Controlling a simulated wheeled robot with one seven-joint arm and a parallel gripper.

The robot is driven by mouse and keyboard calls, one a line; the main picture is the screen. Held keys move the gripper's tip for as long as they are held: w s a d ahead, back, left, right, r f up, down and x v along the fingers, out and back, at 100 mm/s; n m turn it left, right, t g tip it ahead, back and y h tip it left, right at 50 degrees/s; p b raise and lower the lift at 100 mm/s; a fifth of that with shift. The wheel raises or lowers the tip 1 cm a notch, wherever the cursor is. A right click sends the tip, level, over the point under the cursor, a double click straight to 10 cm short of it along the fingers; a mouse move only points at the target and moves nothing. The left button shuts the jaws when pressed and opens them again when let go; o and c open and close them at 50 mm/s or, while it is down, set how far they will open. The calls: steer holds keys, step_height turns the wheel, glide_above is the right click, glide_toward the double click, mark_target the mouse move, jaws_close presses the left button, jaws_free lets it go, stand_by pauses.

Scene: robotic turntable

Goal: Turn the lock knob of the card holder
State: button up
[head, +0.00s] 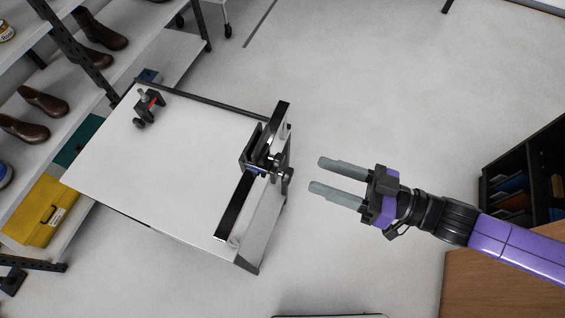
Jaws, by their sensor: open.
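A white board-like table (180,160) stands left of centre. At its right edge is a dark bracket assembly (254,149) with small dark round knobs (288,173), between two black-topped bars. A smaller black clamp (152,103) with a red part and a dark knob (139,123) sits near the table's upper left. I cannot tell for sure which of these is the card holder with the lock knob. My gripper (318,173) is open and empty, to the right of the bracket. Its two grey fingers point left toward the knobs, with a visible gap between.
A shelf rack with brown shoes (43,101) and a yellow case (42,211) stands at the left, close to the table. A dark organiser (530,175) and a wooden surface (500,280) are at the right. The grey floor (370,80) is clear above my gripper.

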mark_target(276, 159)
steer(key=shift+p+x, duration=0.7)
steer(key=shift+x, duration=3.2)
jaws_close()
